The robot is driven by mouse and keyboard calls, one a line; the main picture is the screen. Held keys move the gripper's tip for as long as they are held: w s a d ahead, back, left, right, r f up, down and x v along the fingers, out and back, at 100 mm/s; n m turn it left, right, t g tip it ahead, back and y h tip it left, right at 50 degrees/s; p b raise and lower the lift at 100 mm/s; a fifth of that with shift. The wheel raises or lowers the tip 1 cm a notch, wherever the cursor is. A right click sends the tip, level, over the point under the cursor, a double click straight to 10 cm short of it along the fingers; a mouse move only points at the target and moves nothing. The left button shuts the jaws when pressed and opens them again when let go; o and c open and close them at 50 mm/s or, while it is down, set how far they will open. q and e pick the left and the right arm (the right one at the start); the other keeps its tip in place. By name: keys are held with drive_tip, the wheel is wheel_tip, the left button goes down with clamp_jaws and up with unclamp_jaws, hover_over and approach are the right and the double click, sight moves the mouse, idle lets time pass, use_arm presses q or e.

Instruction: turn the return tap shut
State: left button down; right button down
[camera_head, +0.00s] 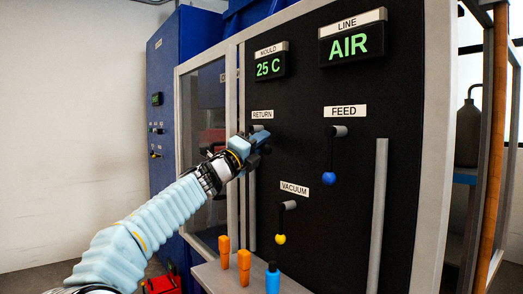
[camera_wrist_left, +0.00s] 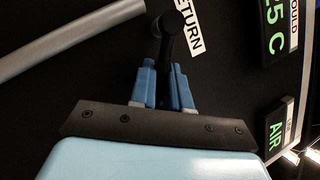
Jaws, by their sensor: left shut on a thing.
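The return tap (camera_wrist_left: 168,24) is a black lever tap on the dark panel, beside the RETURN label (camera_head: 262,114). My left gripper (camera_head: 246,145) is at this tap, below the label, and covers most of it in the head view. In the left wrist view the blue fingers of my left gripper (camera_wrist_left: 163,88) are closed around the black lever. The lever's outer end is hidden between the fingers, and I cannot tell its exact angle. My right gripper is not in view.
The feed tap (camera_head: 329,160) with a blue knob and the vacuum tap (camera_head: 282,222) with a yellow knob hang down nearby. Displays read 25 C (camera_head: 268,66) and AIR (camera_head: 350,44).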

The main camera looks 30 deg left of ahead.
use_arm(q)
drive_tip(key=shift+w+a+f+m+g+h+p, duration=0.3)
drive_tip(key=shift+a+f+m+g+h+p, duration=0.3)
drive_tip(key=shift+m+h, duration=1.65)
drive_tip(key=shift+w+a+f+m+g+h+p, duration=0.3)
drive_tip(key=shift+a+m+g+h, duration=0.4)
drive_tip(key=shift+m, duration=2.85)
drive_tip(key=shift+w+a+f+m+g+h+p, duration=0.4)
drive_tip(key=shift+a+m+h, duration=0.45)
drive_tip(key=shift+m+h, duration=1.45)
drive_tip(key=shift+m+y, duration=0.65)
drive_tip(key=shift+m, duration=0.05)
drive_tip(key=shift+s, duration=0.1)
drive_tip(key=c, duration=1.2)
unclamp_jaws()
drive_tip(key=shift+o, duration=0.2)
